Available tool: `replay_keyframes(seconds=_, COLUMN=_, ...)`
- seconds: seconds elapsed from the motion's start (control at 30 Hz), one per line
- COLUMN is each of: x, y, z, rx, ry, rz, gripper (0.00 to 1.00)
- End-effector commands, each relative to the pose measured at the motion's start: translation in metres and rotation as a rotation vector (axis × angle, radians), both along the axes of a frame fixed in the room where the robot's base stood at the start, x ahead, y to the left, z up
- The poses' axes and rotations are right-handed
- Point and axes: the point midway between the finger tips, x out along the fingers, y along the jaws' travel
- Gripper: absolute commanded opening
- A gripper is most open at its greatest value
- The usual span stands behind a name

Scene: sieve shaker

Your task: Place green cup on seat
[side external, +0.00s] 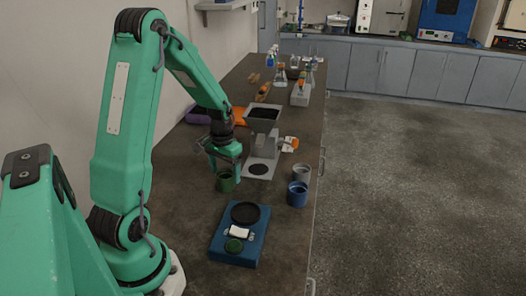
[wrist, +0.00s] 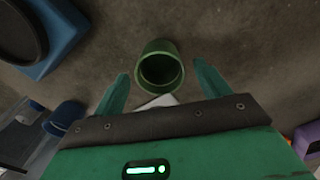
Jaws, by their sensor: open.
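The green cup (side external: 225,183) stands upright on the dark bench, left of a grey hopper stand (side external: 262,143). In the wrist view the cup (wrist: 161,50) shows its open, empty-looking mouth. My gripper (side external: 224,163) is open just above the cup. In the wrist view its fingertips (wrist: 162,76) lie on either side of the cup's near rim, with gaps. No part is plainly marked as the seat. A dark round spot (side external: 258,169) lies on the stand's base plate, under the hopper, and is bare. A blue device (side external: 224,240) in front carries a black round plate (side external: 245,213).
A blue cup (side external: 297,194) and a grey cup (side external: 301,172) stand right of the stand near the bench edge. An orange-and-white item (side external: 289,143) is beside the hopper. A purple tray (side external: 198,113) lies behind my arm. Bottles and flasks fill the far end.

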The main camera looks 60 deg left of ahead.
Motion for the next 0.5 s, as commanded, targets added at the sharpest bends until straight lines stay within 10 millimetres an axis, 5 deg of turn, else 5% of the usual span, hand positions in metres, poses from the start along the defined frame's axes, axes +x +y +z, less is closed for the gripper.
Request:
replay_keyframes(seconds=0.2, x=-0.001, y=0.0, z=-0.024, rx=-0.001, ry=0.002, rz=0.0, gripper=0.75)
replay_keyframes(seconds=0.5, x=-0.001, y=0.0, z=-0.03, rx=0.0, ry=-0.001, rz=0.0, gripper=0.75)
